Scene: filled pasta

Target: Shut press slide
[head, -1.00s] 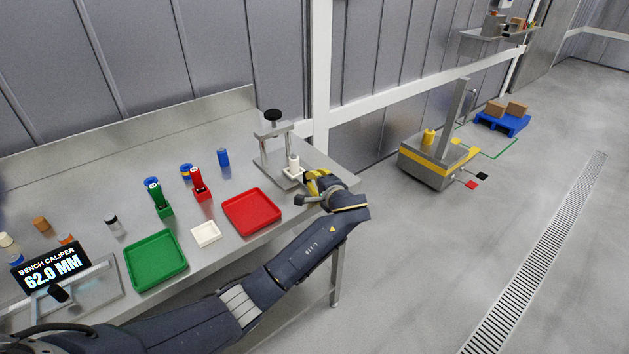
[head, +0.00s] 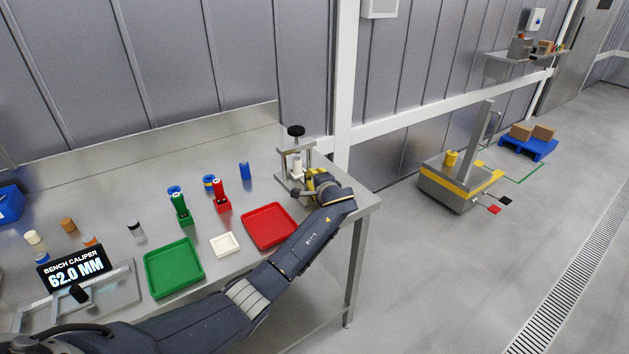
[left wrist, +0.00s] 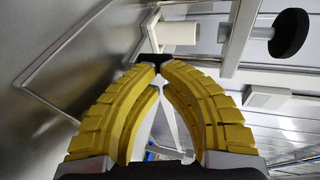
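The press (head: 284,168) stands at the back right of the bench, with a black knob (head: 296,131) on top. Its slide carries a white holder (head: 298,175) with a white cylinder (head: 297,163). The cylinder also shows in the left wrist view (left wrist: 180,33). My left gripper (head: 309,185) is low at the front right side of the press, beside the holder. In the left wrist view its yellow fingers (left wrist: 157,70) come together at the tips, against a small black piece (left wrist: 150,60) by the holder. I cannot tell whether they grip it. My right gripper is not in view.
A red tray (head: 248,229), a small white tray (head: 213,246) and a green tray (head: 152,267) lie along the front of the bench. Red (head: 221,203) and green (head: 183,217) holders stand behind them. The caliper (head: 108,288) is at the left.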

